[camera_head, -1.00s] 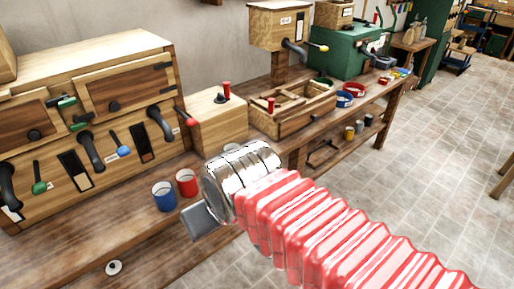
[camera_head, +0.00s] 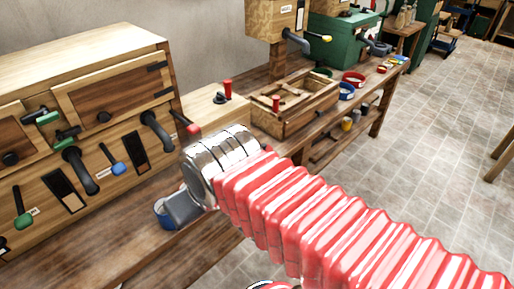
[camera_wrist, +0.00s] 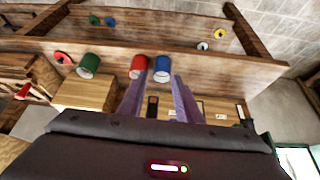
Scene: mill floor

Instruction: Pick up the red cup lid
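My gripper (camera_wrist: 158,86) shows two purple fingers standing apart with nothing between them in the wrist view. In the head view my gripper (camera_head: 184,207) is above the bench, in front of the cabinet. A red cup (camera_wrist: 138,65) and a blue cup (camera_wrist: 162,68) appear side by side beyond the fingertips in the wrist view. In the head view the blue cup (camera_head: 162,212) is partly covered by my gripper, and the red cup is hidden. A red ring-shaped item (camera_head: 354,78) lies farther along the bench; I cannot tell whether it is the red cup lid.
A wooden cabinet (camera_head: 110,85) with handles stands at the left. An open wooden box (camera_head: 296,106) with a red knob, a blue ring-shaped item (camera_head: 346,91) and a green machine (camera_head: 340,40) are farther along the bench. Tiled floor (camera_head: 440,130) is open at the right.

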